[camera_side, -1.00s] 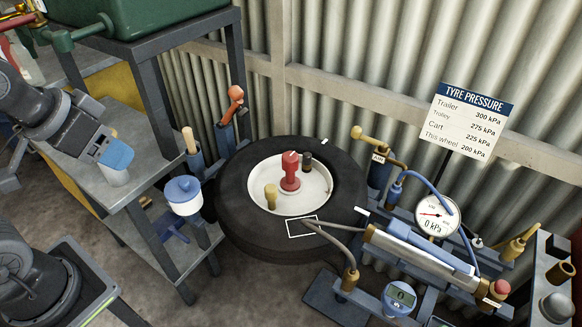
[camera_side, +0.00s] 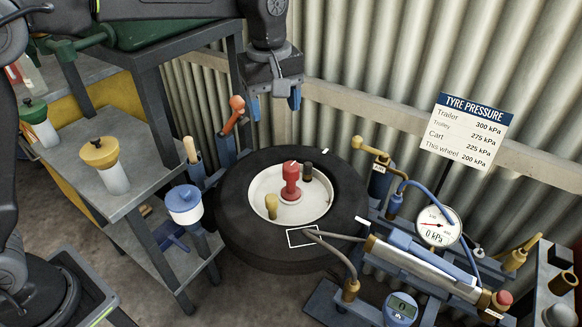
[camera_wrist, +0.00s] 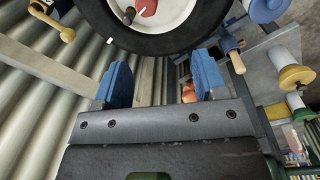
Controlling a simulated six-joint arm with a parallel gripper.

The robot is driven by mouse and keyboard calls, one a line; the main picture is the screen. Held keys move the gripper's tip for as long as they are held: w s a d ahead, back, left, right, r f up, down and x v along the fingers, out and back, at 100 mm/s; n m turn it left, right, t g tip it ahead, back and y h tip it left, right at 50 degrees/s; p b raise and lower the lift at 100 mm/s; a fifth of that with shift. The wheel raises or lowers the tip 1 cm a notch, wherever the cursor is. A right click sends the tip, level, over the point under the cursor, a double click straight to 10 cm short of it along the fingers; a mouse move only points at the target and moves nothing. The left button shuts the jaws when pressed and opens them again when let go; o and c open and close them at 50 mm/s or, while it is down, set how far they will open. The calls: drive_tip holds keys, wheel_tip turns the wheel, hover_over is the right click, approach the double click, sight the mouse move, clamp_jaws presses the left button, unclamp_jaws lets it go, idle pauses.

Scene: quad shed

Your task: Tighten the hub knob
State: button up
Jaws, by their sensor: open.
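The red hub knob (camera_side: 291,180) stands upright at the middle of the white wheel hub (camera_side: 262,182), inside the black tyre (camera_side: 240,222). A brass-coloured peg (camera_side: 270,206) and a dark peg (camera_side: 307,171) stand on the hub beside it. My gripper (camera_side: 275,106) is above and behind the tyre, near the corrugated wall, with its blue fingers apart and empty. In the wrist view the open blue fingers (camera_wrist: 161,82) frame no object between their tips. The red knob (camera_wrist: 146,7) shows at the top of that view, partly cut off by the frame edge.
A grey bench (camera_side: 130,150) at the left carries a yellow-lidded jar (camera_side: 101,156) and a green-lidded jar (camera_side: 38,118). A pump with a gauge (camera_side: 437,226) and hoses fills the right of the tyre.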

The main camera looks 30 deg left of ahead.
sight(291, 166)
drive_tip(key=shift+n+g, duration=0.3)
drive_tip(key=shift+n, duration=0.4)
drive_tip(key=f, duration=0.5)
drive_tip(key=w+d+f, duration=0.1)
drive_tip(key=f, duration=0.5)
drive_tip(key=w+d+f, duration=0.1)
drive_tip(key=f, duration=0.4)
drive_tip(key=shift+w+f, duration=0.15)
drive_tip(key=shift+c, duration=0.2)
drive_tip(key=c, duration=0.9)
